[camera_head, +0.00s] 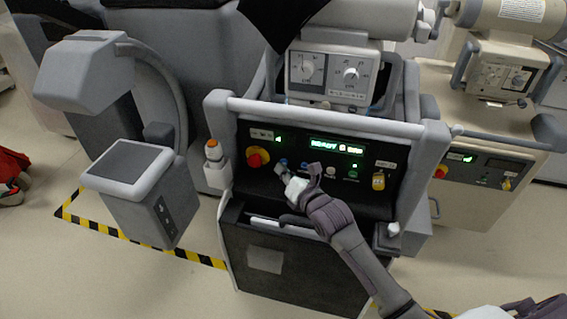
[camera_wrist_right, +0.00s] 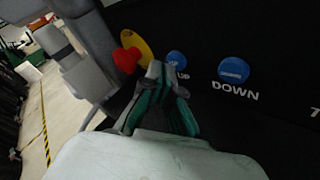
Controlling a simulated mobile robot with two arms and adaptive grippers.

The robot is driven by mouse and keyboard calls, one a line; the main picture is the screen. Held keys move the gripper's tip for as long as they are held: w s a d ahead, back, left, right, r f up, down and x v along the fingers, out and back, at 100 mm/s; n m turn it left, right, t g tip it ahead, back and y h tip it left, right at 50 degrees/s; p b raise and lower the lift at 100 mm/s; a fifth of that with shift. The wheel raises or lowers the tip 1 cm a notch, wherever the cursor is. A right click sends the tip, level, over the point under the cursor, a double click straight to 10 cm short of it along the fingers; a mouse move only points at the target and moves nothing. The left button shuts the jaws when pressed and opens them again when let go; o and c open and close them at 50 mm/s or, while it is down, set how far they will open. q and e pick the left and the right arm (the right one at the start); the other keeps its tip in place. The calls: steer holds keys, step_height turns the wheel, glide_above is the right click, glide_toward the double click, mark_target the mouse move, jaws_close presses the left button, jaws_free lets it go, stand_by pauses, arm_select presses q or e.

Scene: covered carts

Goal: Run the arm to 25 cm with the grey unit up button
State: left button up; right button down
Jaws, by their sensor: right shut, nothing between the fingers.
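The grey unit (camera_head: 330,105) has a black front panel with a lit green display (camera_head: 336,146). The display starts with READY; I cannot read the figures after it. The blue UP button (camera_wrist_right: 177,60) is partly hidden by my fingers in the right wrist view. The blue DOWN button (camera_wrist_right: 233,70) is to its right, clear of them. My right gripper (camera_wrist_right: 155,72) is shut and empty, its tips just left of the UP button; I cannot tell whether they touch it. In the head view, my right gripper (camera_head: 289,176) is low in front of the panel. My left gripper is not seen.
A red knob on a yellow plate (camera_head: 257,158) sits left of the buttons. A curved grey C-shaped arm (camera_head: 160,75) stands left of the unit. Another cart (camera_head: 480,170) stands close on the right. A white handle bar (camera_head: 330,117) crosses above the panel.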

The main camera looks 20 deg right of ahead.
steer(key=shift+w+d, duration=0.2)
steer(key=shift+w, duration=0.15)
stand_by(0.4)
stand_by(6.9)
steer(key=shift+s+a+p, duration=0.45)
steer(key=shift+s+p, duration=0.1)
steer(key=shift+s, duration=0.2)
